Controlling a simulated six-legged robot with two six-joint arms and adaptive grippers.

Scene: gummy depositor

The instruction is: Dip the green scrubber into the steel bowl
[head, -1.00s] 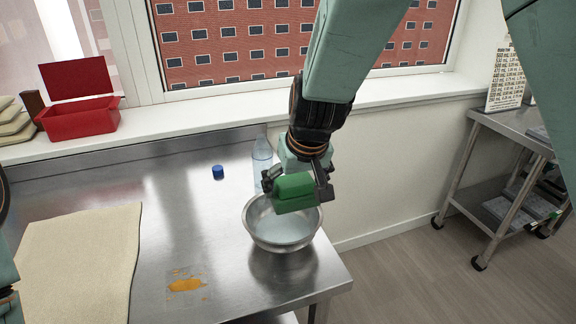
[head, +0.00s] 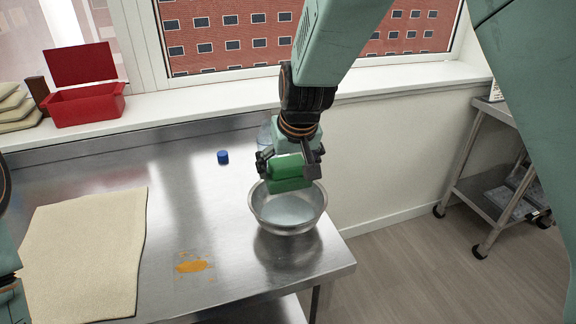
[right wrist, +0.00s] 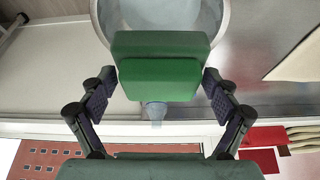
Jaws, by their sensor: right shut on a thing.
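The green scrubber (head: 288,172) is held in my right gripper (head: 290,168), which is shut on it. It hangs over the back part of the steel bowl (head: 310,215) and hides some of its rim. The bowl stands near the right front corner of the steel table and holds pale liquid. In the right wrist view the scrubber (right wrist: 158,76) sits between the two fingers, with the bowl (right wrist: 224,18) beyond it. I cannot tell whether the scrubber touches the liquid. My left arm shows only in part at the left edge; its gripper's fingers are not visible.
An orange spill (head: 192,266) lies on the steel table (head: 185,220). A beige cloth (head: 85,250) covers the table's left. A blue cap (head: 223,157) and a partly hidden clear bottle (head: 265,135) are behind the bowl. A red box (head: 85,105) is on the sill.

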